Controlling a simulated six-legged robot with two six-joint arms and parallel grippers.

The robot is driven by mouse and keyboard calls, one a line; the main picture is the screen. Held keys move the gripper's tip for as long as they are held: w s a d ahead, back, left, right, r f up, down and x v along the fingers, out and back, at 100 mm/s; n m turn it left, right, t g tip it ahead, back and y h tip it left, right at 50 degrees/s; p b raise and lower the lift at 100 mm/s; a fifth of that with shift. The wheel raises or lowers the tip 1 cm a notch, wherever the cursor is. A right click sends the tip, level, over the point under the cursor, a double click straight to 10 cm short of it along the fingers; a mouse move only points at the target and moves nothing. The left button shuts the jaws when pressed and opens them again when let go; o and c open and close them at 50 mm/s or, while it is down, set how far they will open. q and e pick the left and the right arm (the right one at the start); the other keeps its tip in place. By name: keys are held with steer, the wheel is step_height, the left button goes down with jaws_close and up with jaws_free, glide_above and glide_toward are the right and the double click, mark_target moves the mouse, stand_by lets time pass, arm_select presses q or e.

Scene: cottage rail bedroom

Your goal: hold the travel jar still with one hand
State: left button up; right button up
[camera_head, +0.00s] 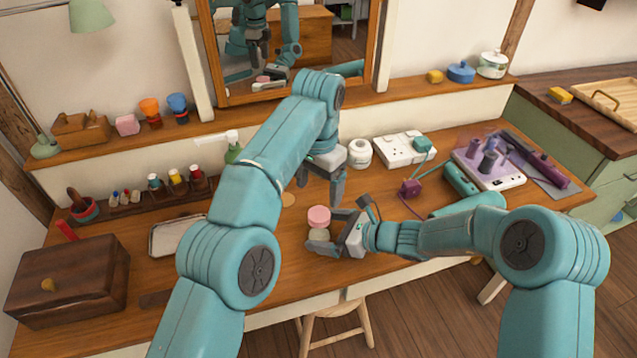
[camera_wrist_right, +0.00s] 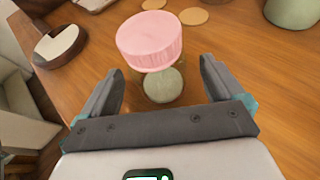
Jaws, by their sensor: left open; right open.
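The travel jar, with a pink lid (camera_head: 319,216) and a pale greenish lower part (camera_head: 318,235), stands upright near the table's front edge. In the right wrist view, its pink lid (camera_wrist_right: 150,40) and rounded greenish lower part (camera_wrist_right: 163,85) show between and ahead of the fingers. My right gripper (camera_head: 325,233) is open, low at the jar, with its fingers to either side; contact cannot be told. My left gripper (camera_head: 325,183) is open and points down, above and behind the jar, apart from it. My left arm hides part of the table.
A white jar (camera_head: 360,153) and a white socket strip (camera_head: 404,150) stand behind. A purple plug (camera_head: 410,188) with a cable lies to the right. A tray (camera_head: 178,236) and a wooden box (camera_head: 67,280) are to the left. A stool (camera_head: 337,312) stands below the front edge.

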arm_select(q)
steer(key=shift+r, duration=0.2)
arm_select(e)
steer(key=v, duration=1.4)
steer(key=shift+s, duration=0.1)
